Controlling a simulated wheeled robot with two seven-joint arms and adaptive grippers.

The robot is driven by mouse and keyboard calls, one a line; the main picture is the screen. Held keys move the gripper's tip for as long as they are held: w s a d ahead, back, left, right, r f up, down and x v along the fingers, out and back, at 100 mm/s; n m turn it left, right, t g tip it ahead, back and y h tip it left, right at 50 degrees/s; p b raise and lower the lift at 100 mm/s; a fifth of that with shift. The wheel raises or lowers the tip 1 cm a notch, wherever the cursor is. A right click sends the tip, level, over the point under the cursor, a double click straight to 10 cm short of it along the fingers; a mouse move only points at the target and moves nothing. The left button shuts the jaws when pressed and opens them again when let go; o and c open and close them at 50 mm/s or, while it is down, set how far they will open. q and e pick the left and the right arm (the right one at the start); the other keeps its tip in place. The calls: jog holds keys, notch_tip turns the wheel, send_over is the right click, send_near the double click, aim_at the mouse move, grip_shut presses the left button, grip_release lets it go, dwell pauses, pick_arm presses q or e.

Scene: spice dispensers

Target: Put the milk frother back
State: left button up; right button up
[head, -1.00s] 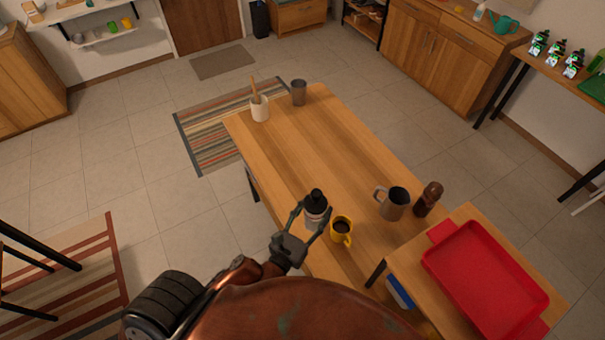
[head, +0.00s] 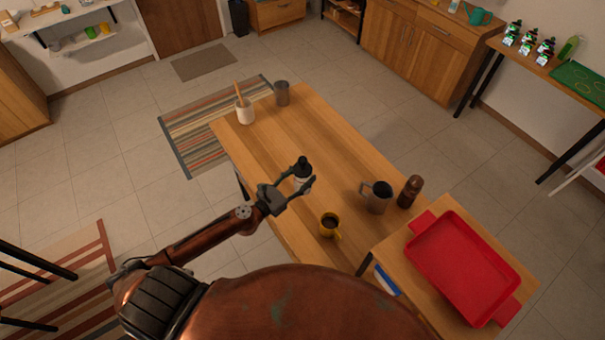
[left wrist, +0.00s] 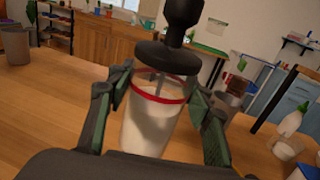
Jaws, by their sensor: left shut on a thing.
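The milk frother (head: 302,168) is a clear glass with whitish milk-like contents, a red band and a black lid with a knob. It is upright in my left gripper (head: 303,182), over the wooden table's left part. In the left wrist view the fingers (left wrist: 160,98) press the frother's glass (left wrist: 148,128) from both sides just under the lid. The glass's bottom is hidden by the gripper, so I cannot tell whether it touches the table. My right gripper is not in view.
A yellow mug (head: 329,226) stands near the frother. A grey pitcher (head: 377,199) and a brown grinder (head: 410,191) are to the right. A white utensil pot (head: 245,114) and grey cup (head: 282,94) stand at the far end. A red tray (head: 462,265) is at right. The table's middle (head: 318,138) is clear.

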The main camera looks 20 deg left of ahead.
pick_arm(q)
jog(key=w+a+f+b, duration=0.1)
jog(key=w+f+b, duration=0.1)
jog(key=w+f, duration=0.1)
jog(key=w+a+f+b, duration=0.2)
jog(key=w+f+b, duration=0.1)
jog(key=w+f, duration=0.1)
jog(key=w+a+f+b, duration=0.1)
jog(key=w+f+b, duration=0.2)
jog(key=f, duration=0.2)
jog(key=shift+w+a, duration=0.2)
jog(key=shift+a, duration=0.2)
jog(key=shift+r, duration=0.1)
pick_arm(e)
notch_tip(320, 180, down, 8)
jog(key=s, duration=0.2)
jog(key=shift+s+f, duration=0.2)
pick_arm(q)
jog(key=o, duration=1.4)
jog(key=shift+f, duration=0.2)
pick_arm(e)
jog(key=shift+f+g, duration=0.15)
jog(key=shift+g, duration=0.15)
